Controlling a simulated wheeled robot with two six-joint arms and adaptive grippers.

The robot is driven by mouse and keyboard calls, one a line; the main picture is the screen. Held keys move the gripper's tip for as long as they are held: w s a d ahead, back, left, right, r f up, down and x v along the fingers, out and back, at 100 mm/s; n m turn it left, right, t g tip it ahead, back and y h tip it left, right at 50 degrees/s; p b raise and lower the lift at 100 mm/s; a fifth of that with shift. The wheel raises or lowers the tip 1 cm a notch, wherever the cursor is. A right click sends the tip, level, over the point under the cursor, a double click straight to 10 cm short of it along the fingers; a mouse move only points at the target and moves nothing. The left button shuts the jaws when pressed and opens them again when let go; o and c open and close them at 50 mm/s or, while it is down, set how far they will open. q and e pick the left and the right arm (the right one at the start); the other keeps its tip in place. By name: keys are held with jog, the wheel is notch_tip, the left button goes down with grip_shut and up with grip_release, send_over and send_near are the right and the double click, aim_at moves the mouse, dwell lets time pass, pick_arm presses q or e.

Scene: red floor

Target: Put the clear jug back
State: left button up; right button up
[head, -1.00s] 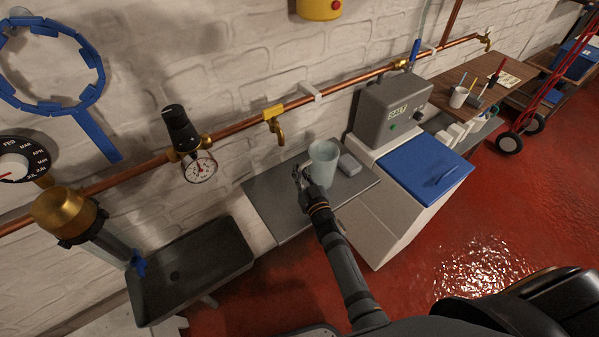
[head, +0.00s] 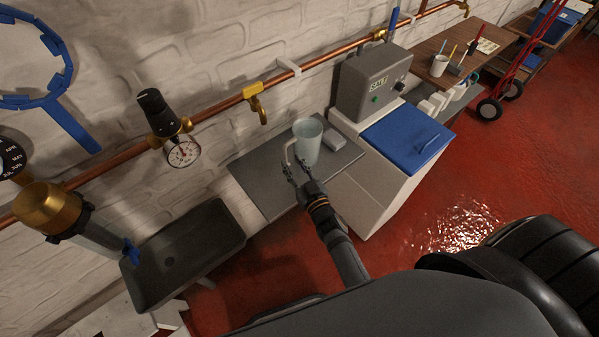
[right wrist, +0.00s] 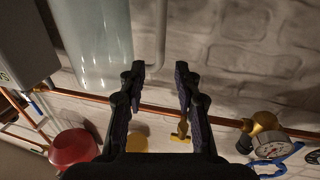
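The clear jug (head: 309,142) stands upright on the grey shelf (head: 262,196) below the copper pipe in the head view. Its handle is on its left side. My right gripper (head: 293,174) is just in front of the jug's handle side, with its fingers apart. In the right wrist view the jug (right wrist: 98,45) fills the upper left, and its handle (right wrist: 158,35) shows above and between the open fingertips (right wrist: 160,68). Nothing is between the fingers, and they look apart from the jug. My left gripper is not in view.
A small grey block (head: 334,138) lies right of the jug. The grey salt unit (head: 372,84) and blue-lidded white bin (head: 408,140) stand further right. A brass tap (head: 256,102) hangs above the shelf. A dark sink (head: 184,254) is at lower left.

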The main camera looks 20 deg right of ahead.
jog(key=s, duration=0.5)
jog(key=shift+d, duration=0.35)
